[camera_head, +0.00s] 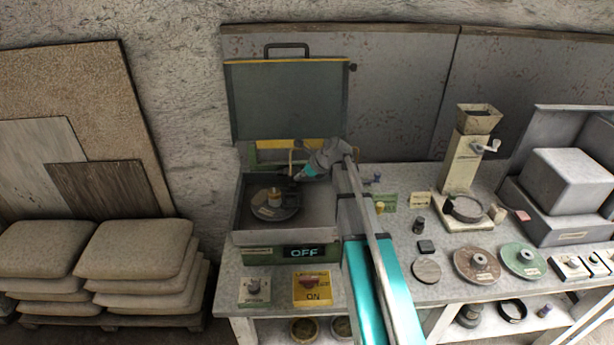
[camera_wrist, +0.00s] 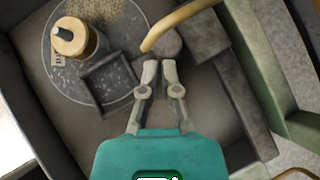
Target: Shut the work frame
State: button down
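A machine box stands on the bench with its dark lid (camera_head: 287,103) raised upright at the back. Inside the grey tray (camera_head: 317,222) lies a round disc (camera_head: 262,211) with a brass-coloured knob (camera_wrist: 70,37) on it. In the wrist view a small dark square frame (camera_wrist: 110,78) lies over the disc's edge, tilted in the picture; I cannot tell if this is the work frame. A yellow bar (camera_wrist: 180,22) ends just beyond my fingertips. My gripper (camera_wrist: 159,68) is over the tray, its fingers close together with nothing visible between them. In the head view my gripper (camera_head: 299,178) is small and partly unclear.
An "OFF" display (camera_head: 304,252) is on the machine's front, with a yellow "ON" switch box (camera_head: 312,289) before it. Right of my arm are a grinder (camera_head: 461,160), a brown disc (camera_head: 477,264) and a green disc (camera_head: 524,260). Sacks (camera_head: 140,250) are stacked at left.

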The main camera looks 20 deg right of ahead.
dwell(0.3)
jog(key=shift+s+d, duration=0.35)
jog(key=s+d+f+p+v, duration=0.1)
jog(key=p+v, duration=0.6)
jog(key=v, duration=0.5)
jog(key=shift+d+f, duration=0.1)
dwell(0.5)
